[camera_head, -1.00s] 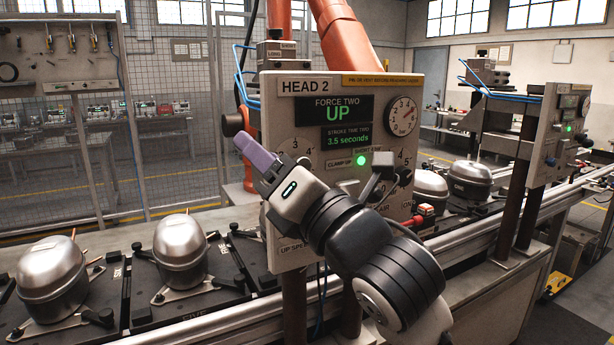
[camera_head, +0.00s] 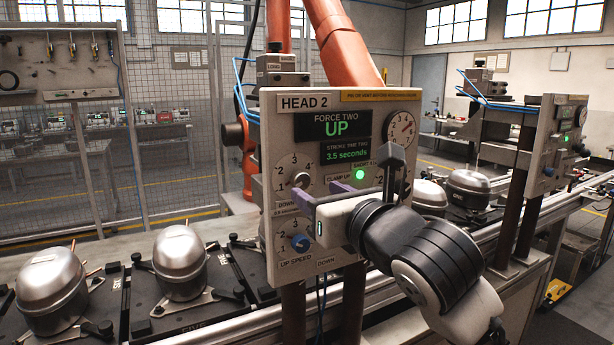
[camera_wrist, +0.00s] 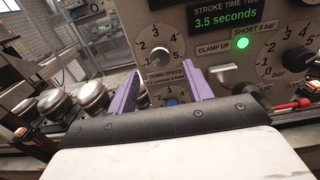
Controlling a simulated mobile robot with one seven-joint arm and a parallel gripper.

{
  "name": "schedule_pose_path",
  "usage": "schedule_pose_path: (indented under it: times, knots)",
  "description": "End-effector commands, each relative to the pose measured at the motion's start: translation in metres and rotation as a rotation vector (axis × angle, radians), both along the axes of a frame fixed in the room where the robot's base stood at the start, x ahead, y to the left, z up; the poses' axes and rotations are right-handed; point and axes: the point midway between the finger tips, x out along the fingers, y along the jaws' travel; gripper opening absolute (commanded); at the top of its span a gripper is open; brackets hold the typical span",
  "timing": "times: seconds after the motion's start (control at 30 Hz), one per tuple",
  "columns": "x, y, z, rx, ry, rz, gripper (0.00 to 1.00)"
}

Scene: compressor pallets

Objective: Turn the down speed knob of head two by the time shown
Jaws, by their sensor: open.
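The HEAD 2 panel (camera_head: 385,97) stands upright in front of me. Its display (camera_head: 347,152) reads "STROKE TIME TWO 3.5 seconds", also legible in the wrist view (camera_wrist: 227,18). The down speed knob (camera_wrist: 160,52) sits on a numbered dial in the wrist view, above the "DOWN SPEED" label. In the head view that dial (camera_head: 295,168) is partly covered by a finger. My gripper (camera_head: 312,190) is open and empty before the panel. Its purple fingers (camera_wrist: 161,76) frame the dial's lower part from either side, apart from the knob. The knob's exact setting is too small to read.
A blue up speed knob (camera_head: 299,242) lies just below. A green lamp (camera_head: 359,174) glows beside the CLAMP UP label. A pressure gauge (camera_head: 402,128) is at upper right. Silver compressors (camera_head: 180,260) stand on pallets at left. A red-handled valve (camera_wrist: 301,103) shows at right.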

Motion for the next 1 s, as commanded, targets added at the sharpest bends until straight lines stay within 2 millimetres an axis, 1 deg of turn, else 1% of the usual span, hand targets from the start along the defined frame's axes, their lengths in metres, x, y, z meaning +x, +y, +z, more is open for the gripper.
schedule_pose_path:
  times: [0.03,0.1,0.2,0.3,0.43,0.67,0.77,1.0]
  knots:
    - [0.01,0.005,0.003,0.002,0.003,0.003,0.5]
    - [0.02,0.011,0.003,0.001,0.002,0.002,0.5]
    - [0.033,0.016,0.002,0.002,0.002,0.001,0.5]
    - [0.04,0.021,0.001,0.002,0.001,0.001,0.5]
    - [0.045,0.023,0.0,0.002,0.0,0.0,0.5]
    - [0.046,0.023,0.0,0.001,0.0,-0.001,0.5]
    - [0.045,0.023,0.0,0.001,0.0,-0.001,0.4]
    - [0.045,0.023,0.0,0.001,0.0,-0.001,0.08]
